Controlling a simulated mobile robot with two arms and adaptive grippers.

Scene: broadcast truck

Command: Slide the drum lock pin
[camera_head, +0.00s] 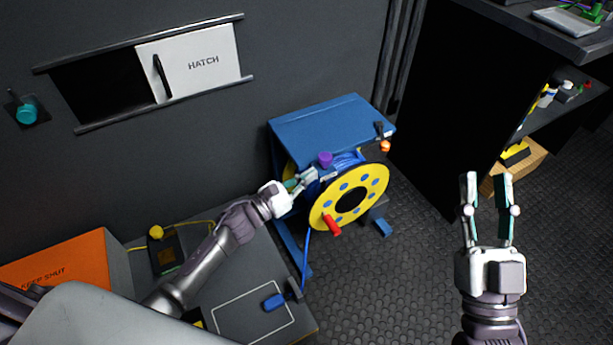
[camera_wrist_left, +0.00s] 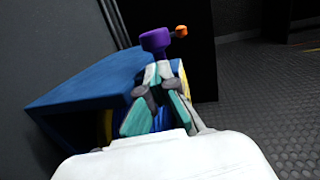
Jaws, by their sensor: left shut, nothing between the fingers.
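The cable drum (camera_head: 346,197) has a yellow flange with blue spots and a red crank handle (camera_head: 333,225), and sits in a blue stand (camera_head: 320,122). A purple knob (camera_head: 325,158) stands at the drum's upper left edge. It also shows in the left wrist view (camera_wrist_left: 155,40), just beyond the fingertips. I cannot tell whether it is the lock pin. My left gripper (camera_head: 311,174) is shut and empty beside the purple knob; I cannot tell whether they touch. In the left wrist view its fingertips (camera_wrist_left: 164,70) are together. My right gripper (camera_head: 488,177) is open and empty, away from the drum.
An orange knob (camera_head: 385,146) is at the stand's right corner. A blue-tipped lever (camera_head: 275,302) lies on the grey platform. A dark shelf unit (camera_head: 455,110) stands to the right. The hatch (camera_head: 196,63) is in the back wall. Floor in front of the drum is clear.

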